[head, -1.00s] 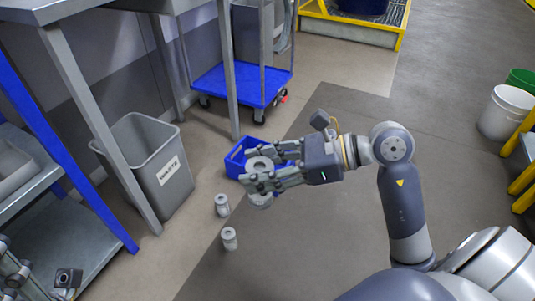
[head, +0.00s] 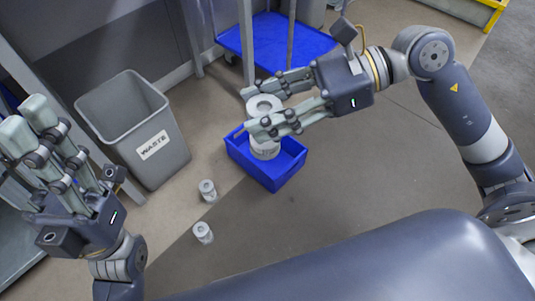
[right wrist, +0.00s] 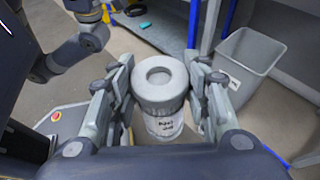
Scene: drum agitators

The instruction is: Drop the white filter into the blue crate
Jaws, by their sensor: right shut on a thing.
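The white filter (head: 264,149), a pale cylinder with a round hole in its top, is held upright between the fingers of my right gripper (head: 262,107). In the right wrist view the filter (right wrist: 162,92) sits between the fingers, with a dark printed label on its lower part. The blue crate (head: 284,177) is on the floor; in the head view the filter overlaps its inside and hides part of it. The filter seems to hang above the crate. My left gripper (head: 38,122) is at the left, fingers extended, open and empty.
Two small white canisters (head: 207,190) (head: 203,233) stand on the floor left of the crate. A grey waste bin (head: 150,150) stands further left. A blue cart (head: 275,38) is behind. The floor right of the crate is clear.

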